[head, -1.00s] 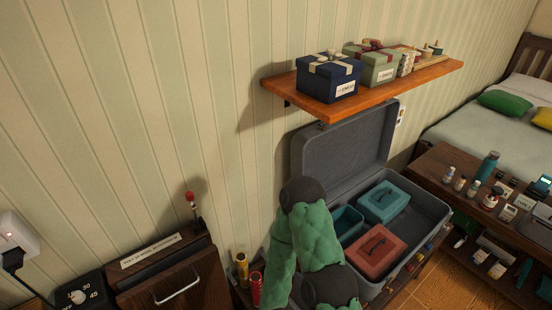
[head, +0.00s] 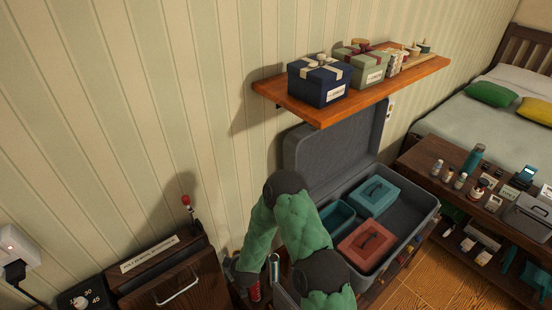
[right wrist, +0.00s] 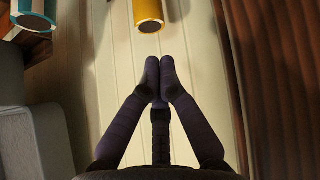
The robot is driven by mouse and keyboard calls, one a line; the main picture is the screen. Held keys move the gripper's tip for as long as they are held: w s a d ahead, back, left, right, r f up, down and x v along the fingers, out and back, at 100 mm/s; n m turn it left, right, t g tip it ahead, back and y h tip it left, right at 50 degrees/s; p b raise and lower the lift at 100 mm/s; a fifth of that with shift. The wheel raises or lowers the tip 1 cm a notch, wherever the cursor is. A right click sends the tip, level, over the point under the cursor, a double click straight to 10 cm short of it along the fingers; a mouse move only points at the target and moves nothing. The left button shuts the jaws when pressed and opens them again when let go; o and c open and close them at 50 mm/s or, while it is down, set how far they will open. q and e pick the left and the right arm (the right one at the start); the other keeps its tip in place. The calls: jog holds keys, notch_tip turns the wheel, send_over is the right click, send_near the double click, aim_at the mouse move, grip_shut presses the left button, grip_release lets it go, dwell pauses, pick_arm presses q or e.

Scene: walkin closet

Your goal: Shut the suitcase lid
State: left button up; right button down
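The grey suitcase (head: 425,222) stands open on a low wooden surface. Its lid (head: 340,150) is raised and leans back toward the wall, below the shelf. Inside are a teal case (head: 372,196), a red case (head: 366,243) and a teal open bin (head: 337,217). My right arm, in green sleeving, hides the suitcase's near left corner. My right gripper (right wrist: 160,68) has its fingertips together with nothing seen between them. In the head view it is low beside the suitcase's left, mostly hidden. My left gripper is not in view.
A shelf (head: 410,82) with gift boxes overhangs the lid. A red cylinder (head: 254,291) stands near the right gripper; a yellow cylinder (right wrist: 148,14) shows beyond its fingertips. A dark wooden cabinet (head: 170,285) is at left, a bedside table (head: 425,160) at right.

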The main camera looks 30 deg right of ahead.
jog(key=w+d+r+n+t+h+p, duration=0.35)
jog(key=w+d+r+h, duration=0.35)
jog(key=w+d+r, duration=0.5)
jog(key=d+r+g+h+p, duration=0.1)
jog(key=d+r+g+h, duration=0.1)
jog(key=d+r+h, duration=0.35)
jog(key=d+r+g+h+p, duration=0.2)
jog(key=r, duration=0.7)
jog(key=b+x, duration=0.2)
jog(key=x, duration=0.7)
jog(key=shift+d, duration=0.35)
jog(key=shift+s+d+b, duration=0.1)
jog(key=shift+s+b, duration=0.05)
jog(key=shift+b, duration=0.15)
